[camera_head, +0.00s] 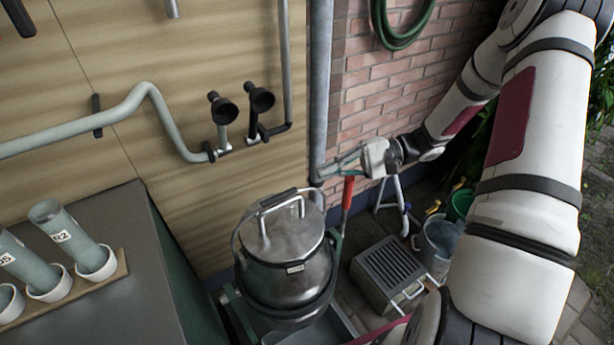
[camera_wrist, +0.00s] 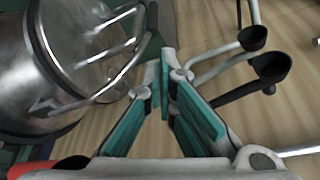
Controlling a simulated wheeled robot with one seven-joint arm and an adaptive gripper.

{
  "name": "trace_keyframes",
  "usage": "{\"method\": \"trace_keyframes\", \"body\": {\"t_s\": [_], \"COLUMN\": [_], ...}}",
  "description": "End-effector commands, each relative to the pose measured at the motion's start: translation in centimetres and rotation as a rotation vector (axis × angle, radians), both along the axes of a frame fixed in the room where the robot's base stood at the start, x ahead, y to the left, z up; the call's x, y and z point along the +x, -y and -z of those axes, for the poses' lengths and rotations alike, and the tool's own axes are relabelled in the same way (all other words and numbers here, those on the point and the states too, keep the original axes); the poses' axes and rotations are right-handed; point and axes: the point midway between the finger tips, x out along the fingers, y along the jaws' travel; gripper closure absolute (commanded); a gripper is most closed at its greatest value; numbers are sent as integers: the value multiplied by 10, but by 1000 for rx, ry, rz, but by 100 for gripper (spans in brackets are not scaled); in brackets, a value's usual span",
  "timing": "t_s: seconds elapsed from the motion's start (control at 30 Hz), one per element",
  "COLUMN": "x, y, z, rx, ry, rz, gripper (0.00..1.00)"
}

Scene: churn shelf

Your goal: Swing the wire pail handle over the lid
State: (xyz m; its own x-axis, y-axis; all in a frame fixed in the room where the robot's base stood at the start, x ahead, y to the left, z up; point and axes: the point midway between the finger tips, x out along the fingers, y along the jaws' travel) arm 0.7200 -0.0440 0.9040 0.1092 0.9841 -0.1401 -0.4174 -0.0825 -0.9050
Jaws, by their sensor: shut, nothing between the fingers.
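A shiny metal pail (camera_head: 285,278) stands low in front of the wooden wall, its domed lid (camera_head: 290,238) on. A pale bar handle is fixed on the lid. The wire pail handle has a dark grip (camera_head: 276,201), which shows at the lid's far edge, by the wall. My gripper (camera_head: 322,176) is right of and behind the pail, near the grey downpipe, apart from the handle as far as I can see. In the wrist view the pail (camera_wrist: 35,75) fills the left, and my teal-padded fingers (camera_wrist: 166,62) meet at the tips, empty.
Pipes with two black cups (camera_head: 243,104) run along the wall behind the pail. The grey downpipe (camera_head: 320,90) stands close to my gripper. A slatted metal box (camera_head: 388,272) and buckets (camera_head: 438,240) are at right; a counter with labelled tubes (camera_head: 62,238) is at left.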

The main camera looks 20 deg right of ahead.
Motion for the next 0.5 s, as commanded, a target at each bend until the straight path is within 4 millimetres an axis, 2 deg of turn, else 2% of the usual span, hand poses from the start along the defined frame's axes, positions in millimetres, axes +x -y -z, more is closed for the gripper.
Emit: {"method": "trace_keyframes", "body": {"t_s": [0.03,0.2,0.5], "x": [-1,-4,-6], "y": [11,35,47], "z": [-1,-4,-6], "rx": [-3,-1,0], "ry": [2,0,0], "rz": [3,2,-1], "gripper": [100,100,100]}}
